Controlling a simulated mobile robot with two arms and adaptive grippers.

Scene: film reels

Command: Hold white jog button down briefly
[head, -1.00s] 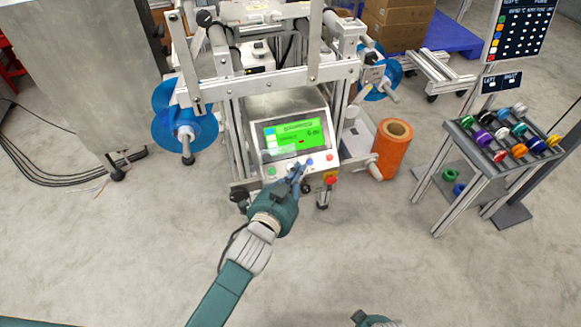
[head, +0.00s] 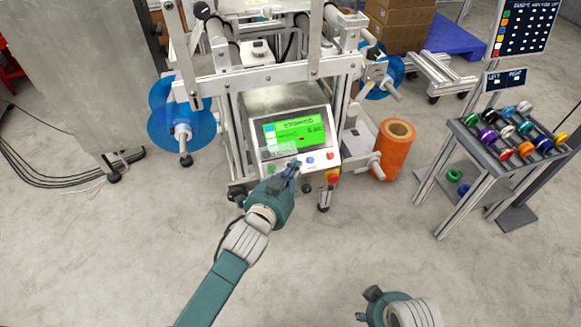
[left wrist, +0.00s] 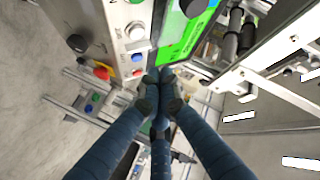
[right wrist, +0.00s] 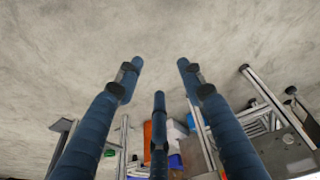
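The machine's control panel (head: 262,160) has a green screen (head: 297,131) whose large text seems to read "STOPPED". Below it a row of buttons includes a blue one (head: 310,160) and a red one (head: 330,156). The white jog button shows in the left wrist view (left wrist: 135,31); in the head view my fingers hide its area. My left gripper (head: 293,165) is at the row, left of the blue button, its fingers (left wrist: 158,76) drawn together and empty. Contact with the panel cannot be told. My right gripper (head: 366,305) is spread open and empty (right wrist: 160,70), low over the floor.
A red emergency stop (head: 332,177) and a black knob (head: 306,188) sit below the buttons. An orange roll (head: 393,152) stands right of the machine, blue reels (head: 182,125) are at its left. A rack of coloured spools (head: 480,160) is at right. Floor in front is clear.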

